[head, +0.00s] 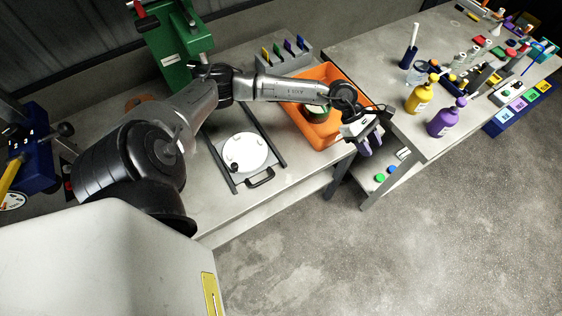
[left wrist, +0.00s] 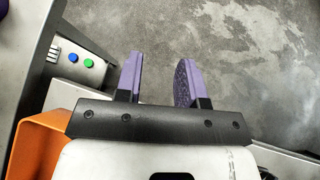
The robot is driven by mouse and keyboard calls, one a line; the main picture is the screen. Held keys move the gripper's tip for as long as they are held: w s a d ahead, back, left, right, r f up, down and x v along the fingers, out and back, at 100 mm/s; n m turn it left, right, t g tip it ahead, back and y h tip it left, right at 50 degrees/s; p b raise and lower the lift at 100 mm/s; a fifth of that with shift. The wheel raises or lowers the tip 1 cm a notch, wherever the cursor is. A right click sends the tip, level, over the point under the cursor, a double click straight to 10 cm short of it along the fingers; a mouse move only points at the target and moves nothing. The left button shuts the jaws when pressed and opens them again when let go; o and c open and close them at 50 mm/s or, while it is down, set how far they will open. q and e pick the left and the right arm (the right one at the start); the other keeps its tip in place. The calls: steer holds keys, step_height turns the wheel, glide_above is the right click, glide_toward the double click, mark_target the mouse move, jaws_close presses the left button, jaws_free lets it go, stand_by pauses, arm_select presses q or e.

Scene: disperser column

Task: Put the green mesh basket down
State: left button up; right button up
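A round, dark green item (head: 318,112) sits inside the orange crate (head: 330,76) in the head view. It is small and partly behind my left forearm, so I cannot tell whether it is the green mesh basket. No other mesh basket can be made out. My left gripper (head: 371,144) is past the crate's right side, at the table's front edge. In the left wrist view its purple fingers (left wrist: 158,78) are apart with nothing between them, over the grey floor. The orange crate's edge (left wrist: 38,148) shows at the lower left there. My right gripper is not in view.
A white round lid on a framed plate (head: 244,152) lies left of the crate. A green machine (head: 172,48) stands behind. Yellow (head: 420,97) and purple bottles (head: 444,121) stand on the right table. Green and blue buttons (head: 379,178) sit lower, between the tables.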

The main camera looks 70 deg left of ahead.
arm_select(q)
steer(key=s+d+r+n+t+h, duration=0.1)
steer(key=d+r+n+t+h, duration=0.35)
steer(key=d+n+t, duration=0.6)
steer(key=s+a+f+n+g+y, duration=0.2)
steer(key=s+f+n+y, duration=0.45)
steer(key=n, duration=0.85)
steer(key=s+a+f+n+g+y, duration=0.15)
steer(key=s+f+n+y, duration=0.25)
steer(key=s+n+y, duration=0.85)
steer(key=s+d+f+n+g+h, duration=0.1)
steer(key=s+f+n+g+h, duration=0.1)
steer(key=s+n+g, duration=0.2)
steer(key=s+d+f+n+g+h, duration=0.1)
steer(key=s+d+n+g+h, duration=0.1)
steer(key=s+n+g+h, duration=0.1)
steer(key=shift+s+d+f+n+g+h, duration=0.3)
steer(key=shift+s+n+g, duration=0.3)
steer(key=shift+s+n, duration=0.45)
steer(key=shift+s+a, duration=0.1)
steer(key=shift+s, duration=0.1)
